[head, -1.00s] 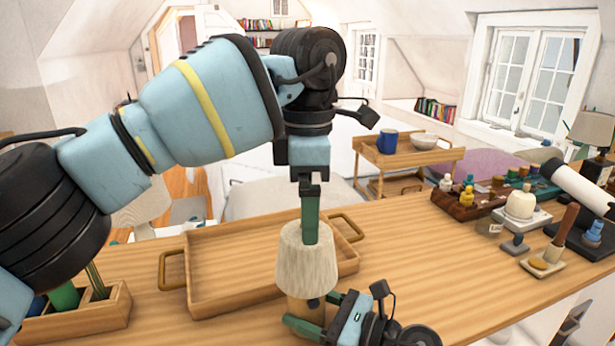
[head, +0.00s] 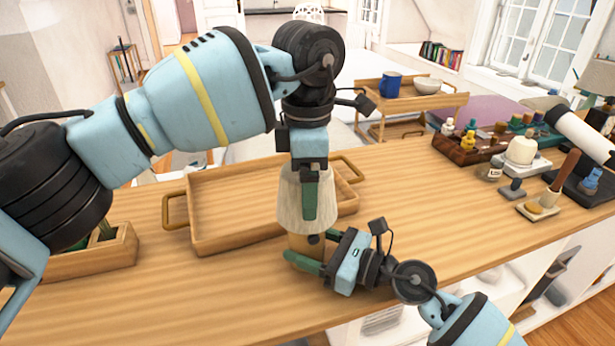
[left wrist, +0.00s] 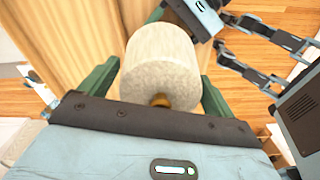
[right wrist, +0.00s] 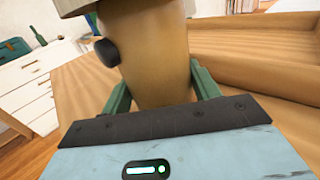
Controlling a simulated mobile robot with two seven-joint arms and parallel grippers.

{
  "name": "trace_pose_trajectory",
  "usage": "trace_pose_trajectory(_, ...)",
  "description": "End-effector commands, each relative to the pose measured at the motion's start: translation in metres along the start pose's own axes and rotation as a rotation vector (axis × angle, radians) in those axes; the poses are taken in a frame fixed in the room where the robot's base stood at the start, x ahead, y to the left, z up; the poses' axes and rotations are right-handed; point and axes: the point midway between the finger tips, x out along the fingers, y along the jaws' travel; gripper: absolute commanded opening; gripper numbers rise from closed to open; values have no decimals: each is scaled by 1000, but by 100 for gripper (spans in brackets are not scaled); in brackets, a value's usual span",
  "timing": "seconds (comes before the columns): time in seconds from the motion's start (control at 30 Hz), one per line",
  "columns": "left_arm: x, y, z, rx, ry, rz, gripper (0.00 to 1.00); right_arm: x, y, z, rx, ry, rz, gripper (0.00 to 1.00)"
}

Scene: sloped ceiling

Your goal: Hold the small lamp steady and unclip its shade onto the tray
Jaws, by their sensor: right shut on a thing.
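The small lamp stands on the table in front of the tray, with a pale, speckled shade (head: 289,207) above a tan wooden base (head: 298,246). My left gripper (head: 310,198) comes down from above, its green fingers on either side of the shade. In the left wrist view the shade (left wrist: 160,62) sits between the open fingers, with small gaps beside it. My right gripper (head: 314,254) is shut on the base, which fills the right wrist view (right wrist: 150,60) beside a dark knob. The wooden tray (head: 222,205) has two side handles and looks empty; my left arm covers part of it.
A wooden holder (head: 85,262) stands at the table's left. A trolley with a blue mug (head: 391,86) stands behind. The table right of the tray is clear.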

Motion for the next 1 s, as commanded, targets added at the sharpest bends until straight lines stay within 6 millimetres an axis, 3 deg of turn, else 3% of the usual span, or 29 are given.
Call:
trace_pose_trajectory(0.03,0,0,0,0,0,0,83,0,0,0,1,0,0,20)
trace_pose_trajectory(0.27,0,0,0,1,0,0,55,0,0,0,1,0,0,20)
trace_pose_trajectory(1.0,-1,0,0,1,0,0,54,0,0,0,1,0,0,20)
